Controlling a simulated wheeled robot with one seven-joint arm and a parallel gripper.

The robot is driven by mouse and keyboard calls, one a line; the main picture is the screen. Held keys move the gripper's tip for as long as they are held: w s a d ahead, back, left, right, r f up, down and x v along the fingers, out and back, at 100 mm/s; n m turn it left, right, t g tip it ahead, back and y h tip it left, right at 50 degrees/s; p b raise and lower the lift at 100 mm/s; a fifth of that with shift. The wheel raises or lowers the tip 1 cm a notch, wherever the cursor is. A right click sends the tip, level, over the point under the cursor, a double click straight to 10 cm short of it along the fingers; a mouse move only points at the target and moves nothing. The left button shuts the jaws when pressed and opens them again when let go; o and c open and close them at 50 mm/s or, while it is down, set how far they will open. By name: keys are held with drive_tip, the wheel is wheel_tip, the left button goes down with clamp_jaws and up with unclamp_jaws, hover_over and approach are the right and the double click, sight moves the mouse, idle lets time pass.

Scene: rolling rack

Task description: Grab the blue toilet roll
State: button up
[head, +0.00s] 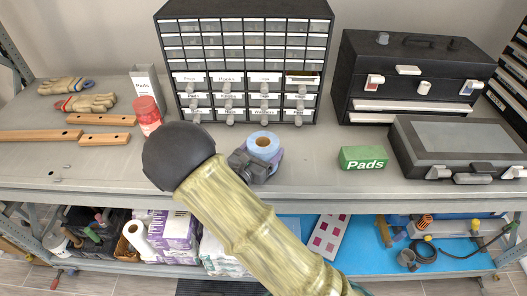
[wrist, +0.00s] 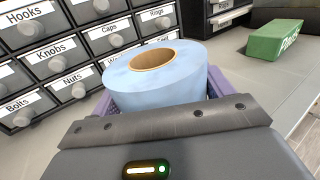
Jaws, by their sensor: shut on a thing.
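The blue toilet roll (head: 263,145) stands upright on the grey shelf top, in front of the drawer cabinet. In the wrist view the roll (wrist: 155,80) fills the middle, with its brown cardboard core facing up. My gripper (head: 268,158) reaches it from the front, and its purple fingers (wrist: 218,83) lie on both sides of the roll. The gripper is shut on the roll. The roll's lower part is hidden behind my gripper, so I cannot tell whether it touches the shelf.
The drawer cabinet (head: 246,55) stands close behind the roll. A red-capped bottle (head: 148,116), gloves (head: 86,103) and wooden bars (head: 100,119) are at left.

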wheel_tip(320, 180, up, 9)
drive_tip(key=b, duration=0.1)
drive_tip(key=shift+r, duration=0.2)
idle(0.7)
